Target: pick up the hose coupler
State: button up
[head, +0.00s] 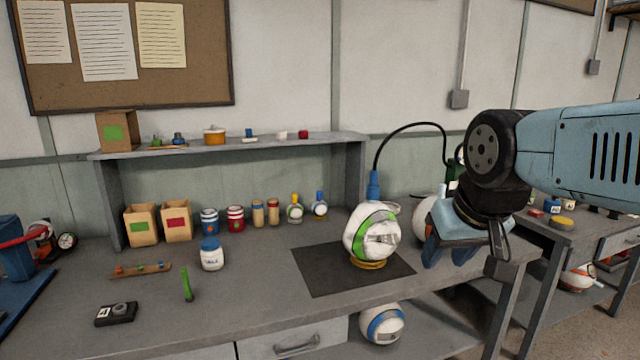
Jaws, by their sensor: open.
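The hose coupler (374,187) is a blue cylinder at the end of a black hose (408,127). It stands upright at the top of a white and green ball (362,238); I cannot tell whether it is attached to the ball or just behind it. The ball rests on a yellow ring (368,264) on a dark mat (312,270). My gripper (450,262) points downward to the right of the ball and lower than the coupler. Its jaws are open, and nothing shows between them. It partly covers another white ball (420,222) behind it.
A raised shelf (240,143) runs along the back of the workbench (235,310), with boxes and several jars beneath. A white jar with a blue lid (211,254) and a green stick (187,285) stand left of the mat.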

aim_at(373, 189)
jog(key=u, duration=0.2)
jog(key=i, duration=0.95)
jog(key=z, duration=0.35)
